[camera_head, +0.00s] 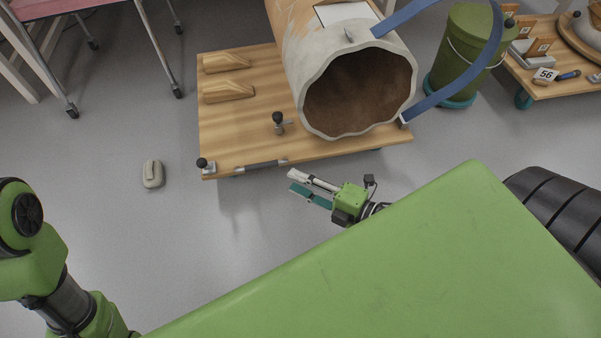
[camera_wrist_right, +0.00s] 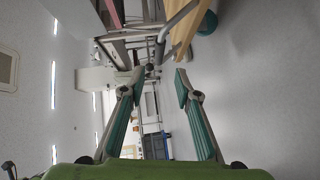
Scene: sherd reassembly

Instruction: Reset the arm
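My right gripper (camera_head: 310,188) is held out over the floor, in front of the wooden dolly, in the head view. In the right wrist view my right gripper (camera_wrist_right: 158,85) has its two teal-padded fingers well apart, with nothing between them. Part of my left arm (camera_head: 40,250) shows at the left edge of the head view, but its gripper is out of the picture. The wooden dolly (camera_head: 235,135) carries a large pale jar (camera_head: 305,55) lying on its side, its jagged open end facing me.
Wooden wedges (camera_head: 230,92) lie on the dolly, and a blue strap (camera_head: 450,98) hangs beside the jar. A green bucket (camera_head: 465,50) stands at right near a second dolly (camera_head: 540,88). A grey object (camera_head: 152,174) lies on the floor. Open floor surrounds it.

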